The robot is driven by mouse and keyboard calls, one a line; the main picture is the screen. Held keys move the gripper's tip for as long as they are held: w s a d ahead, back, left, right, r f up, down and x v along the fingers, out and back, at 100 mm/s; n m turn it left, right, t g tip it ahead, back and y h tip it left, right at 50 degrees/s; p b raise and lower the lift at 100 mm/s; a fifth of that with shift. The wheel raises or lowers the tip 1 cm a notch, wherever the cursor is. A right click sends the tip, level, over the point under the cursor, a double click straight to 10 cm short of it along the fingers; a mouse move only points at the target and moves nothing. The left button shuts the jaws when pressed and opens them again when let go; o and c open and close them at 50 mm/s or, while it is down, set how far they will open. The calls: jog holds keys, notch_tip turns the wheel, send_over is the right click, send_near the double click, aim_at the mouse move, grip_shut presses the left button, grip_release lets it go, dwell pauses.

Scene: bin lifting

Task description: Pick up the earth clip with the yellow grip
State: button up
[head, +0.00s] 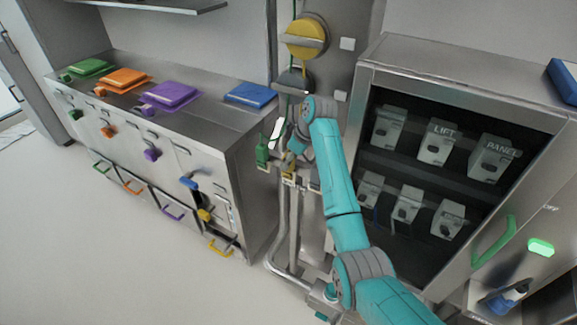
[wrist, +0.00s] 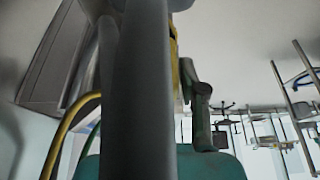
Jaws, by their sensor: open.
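A small yellow part (head: 289,178), which looks like the yellow grip of the earth clip, shows low beside the pipes in the head view. The clip's shape is too small to make out. A yellow strip (wrist: 174,55) shows behind a large dark grey bar in the wrist view; I cannot tell if it is the same part. My gripper (head: 287,152) is open, at the wall fittings just above the yellow part. Its fingers are hard to separate from the fittings, and I cannot tell whether they touch the clip.
A green fitting (head: 262,153) is left of my gripper. A yellow round reel (head: 306,38) with a hanging cord is above. Vertical pipes (head: 284,225) run below. An open cabinet (head: 365,75) stands right, a steel counter (head: 215,120) left. The floor (head: 90,220) at left is clear.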

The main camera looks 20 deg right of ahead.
jog(key=shift+x, duration=1.9)
grip_shut()
jog(key=shift+r, duration=0.1)
notch_tip(320, 180, up, 10)
jog(key=shift+f, duration=0.1)
